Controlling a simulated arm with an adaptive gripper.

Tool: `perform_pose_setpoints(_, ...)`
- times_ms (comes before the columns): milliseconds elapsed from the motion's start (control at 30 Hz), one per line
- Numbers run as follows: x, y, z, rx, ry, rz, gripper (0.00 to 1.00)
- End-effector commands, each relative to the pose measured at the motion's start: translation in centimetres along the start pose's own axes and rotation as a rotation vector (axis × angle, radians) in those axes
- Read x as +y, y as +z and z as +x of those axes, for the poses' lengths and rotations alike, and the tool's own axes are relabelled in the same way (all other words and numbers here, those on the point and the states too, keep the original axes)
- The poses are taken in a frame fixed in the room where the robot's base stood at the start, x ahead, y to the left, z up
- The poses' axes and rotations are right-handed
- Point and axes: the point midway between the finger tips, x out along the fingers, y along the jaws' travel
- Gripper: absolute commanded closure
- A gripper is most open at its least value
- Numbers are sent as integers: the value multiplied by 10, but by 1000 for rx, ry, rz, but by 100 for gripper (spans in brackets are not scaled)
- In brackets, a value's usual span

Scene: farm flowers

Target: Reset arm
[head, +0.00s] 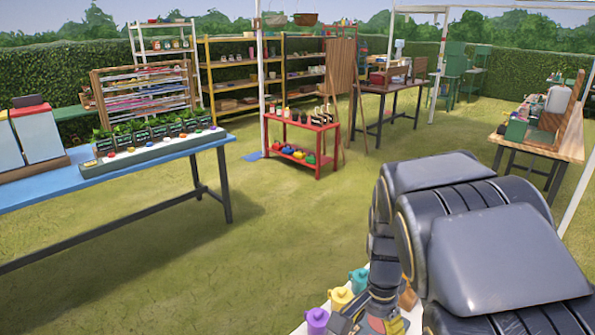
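My arm (480,235) fills the lower right of the head view, bent downward. My gripper (368,326) is at the bottom edge, partly cut off, low over a white surface (411,322) beside several coloured pots. A purple pot (317,321), a yellow pot (341,299) and a teal pot (359,280) stand just left of it. Its fingertips are not clearly visible, so I cannot tell whether it is open, shut or holding anything.
A blue table (75,190) with potted plants (150,133) stands at left. A red stand (302,128) and shelves (245,75) are farther back. A wooden table (560,150) is at right. Open grass (270,230) lies between.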

Motion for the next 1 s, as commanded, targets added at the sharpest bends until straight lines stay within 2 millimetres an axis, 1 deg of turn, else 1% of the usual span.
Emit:
perform_pose_setpoints(33,15,13,-15,-1,-2,-71,34)
perform_pose_setpoints(100,36,32,-28,-17,6,-177,34)
perform_pose_setpoints(167,54,48,-37,-26,9,-271,34)
perform_pose_setpoints(233,76,68,-46,-42,11,-387,34)
perform_pose_setpoints(300,98,88,-51,-59,16,-505,34)
perform_pose_setpoints(400,126,113,-56,-76,17,-669,34)
perform_pose_setpoints(500,149,132,-56,-93,24,-806,34)
perform_pose_setpoints(600,165,145,-55,-104,27,-904,34)
perform_pose_setpoints(700,173,150,-54,-109,31,-956,34)
perform_pose_setpoints(1000,175,152,-54,-111,32,-971,34)
